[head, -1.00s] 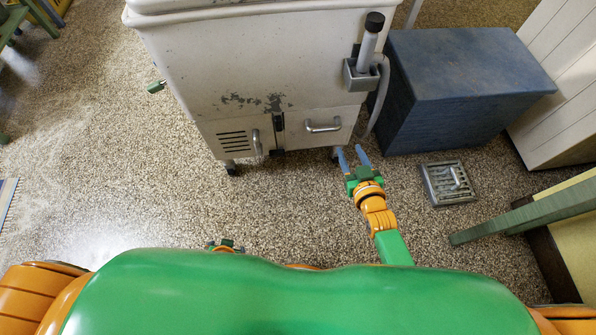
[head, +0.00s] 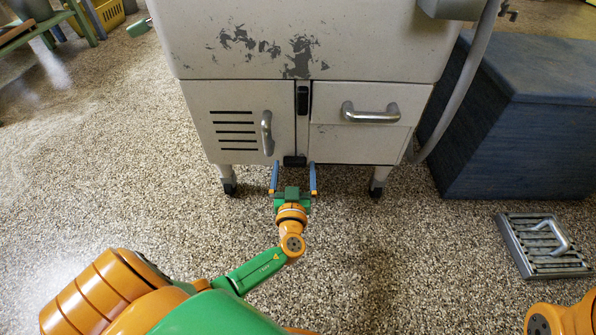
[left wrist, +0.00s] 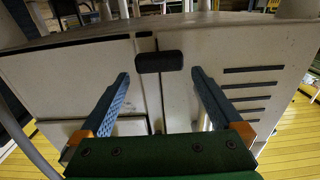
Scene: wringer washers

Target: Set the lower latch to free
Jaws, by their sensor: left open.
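The lower latch (head: 294,160) is a small black block at the bottom edge of the washer's front, below the seam between the vented door (head: 235,135) and the drawer (head: 362,112). In the left wrist view the dark latch block (left wrist: 160,61) lies just beyond the fingertips, midway between them. My left gripper (head: 293,168) is open and empty. Its blue fingers point at the washer, one on each side of the latch, and I cannot tell whether they touch it. A black upper latch (head: 302,100) sits higher on the same seam. My right gripper is out of view.
The washer (head: 350,40) stands on short legs with dark feet. A grey hose (head: 470,85) hangs at its right, beside a blue box (head: 530,120). A floor grate with a handle (head: 545,245) lies at right. Speckled floor before the washer is clear.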

